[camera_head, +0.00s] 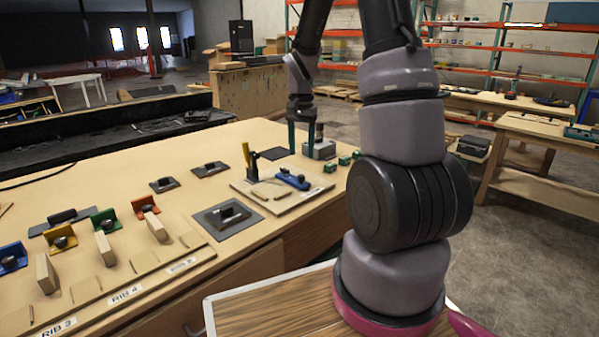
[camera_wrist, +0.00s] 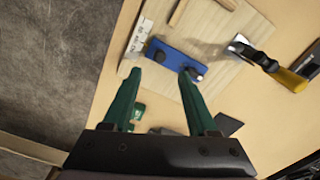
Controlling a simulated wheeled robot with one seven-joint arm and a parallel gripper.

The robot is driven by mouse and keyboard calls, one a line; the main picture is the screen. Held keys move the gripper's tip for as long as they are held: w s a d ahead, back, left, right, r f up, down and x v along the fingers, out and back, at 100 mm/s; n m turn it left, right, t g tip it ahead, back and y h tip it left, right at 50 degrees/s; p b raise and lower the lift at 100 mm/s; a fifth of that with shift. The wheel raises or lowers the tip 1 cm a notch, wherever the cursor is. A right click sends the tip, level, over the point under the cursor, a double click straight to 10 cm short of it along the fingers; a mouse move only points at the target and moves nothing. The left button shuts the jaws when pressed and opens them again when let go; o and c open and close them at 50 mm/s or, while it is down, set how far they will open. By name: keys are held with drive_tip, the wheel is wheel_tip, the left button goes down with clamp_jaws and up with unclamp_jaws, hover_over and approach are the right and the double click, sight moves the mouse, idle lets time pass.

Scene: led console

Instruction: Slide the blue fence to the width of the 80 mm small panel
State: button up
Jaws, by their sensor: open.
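The blue fence (camera_head: 293,180) lies on a pale board (camera_head: 240,185) on the workbench. In the wrist view the fence (camera_wrist: 172,56) has dark knobs on it and lies beside a white marked strip (camera_wrist: 139,36). My gripper (camera_head: 305,150) has green fingers and is over the bench behind the fence. In the wrist view my gripper (camera_wrist: 161,74) is open, with nothing visible between its fingers; its tips appear near the fence's lower edge. Contact cannot be told. Narrow wooden pieces (camera_wrist: 178,12) lie on the board; I cannot tell which thing is the 80 mm small panel.
A grey block (camera_head: 322,149) and small green blocks (camera_head: 345,160) are near my gripper. Dark plates (camera_head: 210,169) and a row of coloured brackets (camera_head: 104,220) occupy the bench to the left.

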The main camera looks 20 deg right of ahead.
sight(292, 177)
wheel_tip(292, 177, down, 8)
drive_tip(key=shift+r, duration=0.1)
drive_tip(key=shift+c, duration=0.2)
clamp_jaws()
idle(1.4)
